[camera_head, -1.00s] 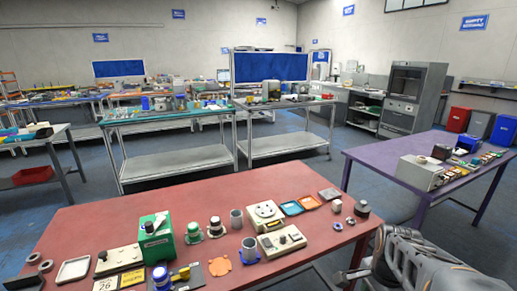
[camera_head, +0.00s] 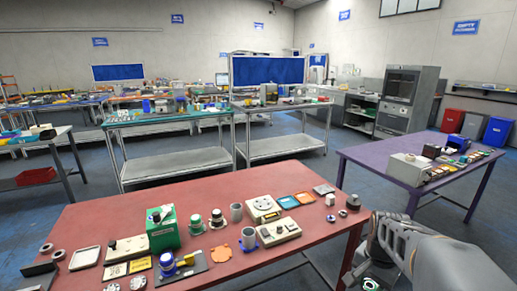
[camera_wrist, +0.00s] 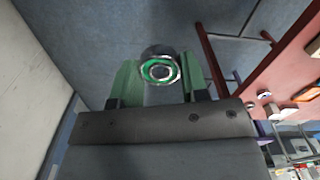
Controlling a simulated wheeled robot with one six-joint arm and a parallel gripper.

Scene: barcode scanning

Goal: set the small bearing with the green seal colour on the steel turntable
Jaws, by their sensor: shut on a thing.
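My gripper (camera_wrist: 158,82) is shut on a small bearing (camera_wrist: 160,70) with a green seal ring, held between its green fingers. In the wrist view the bearing is over the blue floor, clear of the tables. In the head view my gripper (camera_head: 362,272) is at the lower right, beyond the right edge of the red table, and a green ring of the bearing (camera_head: 372,284) shows at the bottom. A pale unit with a round disc on top (camera_head: 263,204) stands on the red table; it may be the steel turntable, but I cannot tell its material.
The red table (camera_head: 200,190) carries a green box (camera_head: 162,232), a cream control box (camera_head: 279,232), orange and blue trays (camera_head: 296,200) and several small parts. A purple table (camera_head: 400,205) stands to the right. Blue floor lies between the tables.

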